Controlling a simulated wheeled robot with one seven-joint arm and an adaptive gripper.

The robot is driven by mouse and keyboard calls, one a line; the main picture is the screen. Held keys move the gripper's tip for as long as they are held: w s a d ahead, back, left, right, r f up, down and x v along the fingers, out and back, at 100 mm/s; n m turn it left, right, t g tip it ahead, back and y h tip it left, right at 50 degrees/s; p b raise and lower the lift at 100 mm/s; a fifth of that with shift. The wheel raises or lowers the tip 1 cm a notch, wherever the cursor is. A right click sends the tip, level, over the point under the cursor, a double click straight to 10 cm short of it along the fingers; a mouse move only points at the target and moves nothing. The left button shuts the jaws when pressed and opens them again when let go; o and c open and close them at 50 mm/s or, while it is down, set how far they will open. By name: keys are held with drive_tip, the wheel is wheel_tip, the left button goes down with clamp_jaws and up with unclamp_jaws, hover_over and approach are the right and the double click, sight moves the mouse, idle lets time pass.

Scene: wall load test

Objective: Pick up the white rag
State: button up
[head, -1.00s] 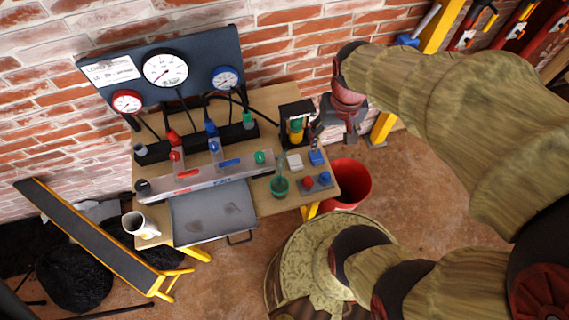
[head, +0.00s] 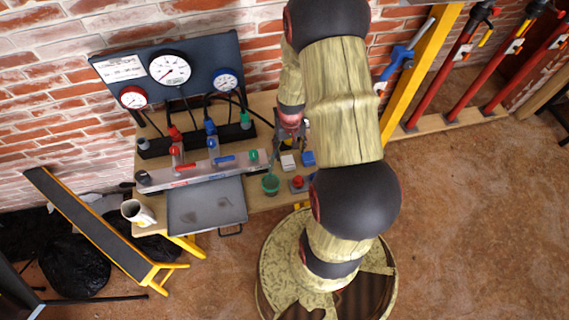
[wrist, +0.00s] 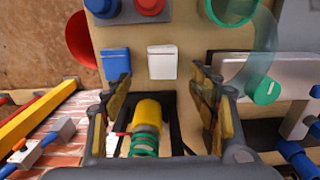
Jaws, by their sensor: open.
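The white rag (head: 289,161) looks like a small flat white square on the tabletop, next to a blue square (head: 308,158). In the wrist view the white rag (wrist: 162,62) lies just past the fingertips, roughly centred between them, with the blue square (wrist: 115,63) to its left. My gripper (wrist: 162,82) is open and empty above the table, its two fingers spread apart. In the head view my gripper (head: 291,138) is partly hidden by my arm, close behind the rag. I cannot tell its exact height over the table.
A black frame with a yellow-topped cylinder (wrist: 147,112) stands below and between my fingers. A red bucket (wrist: 80,40) stands beside the table.

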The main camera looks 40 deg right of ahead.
sight(288, 161)
drive_tip(key=f, duration=0.3)
drive_tip(key=f+b, duration=0.1)
drive_tip(key=f, duration=0.3)
drive_tip(key=shift+w+a, duration=0.15)
drive_tip(key=shift+a, duration=0.05)
drive_tip(key=shift+c, duration=0.5)
drive_tip(key=c, duration=1)
drive_tip(key=shift+r, duration=0.2)
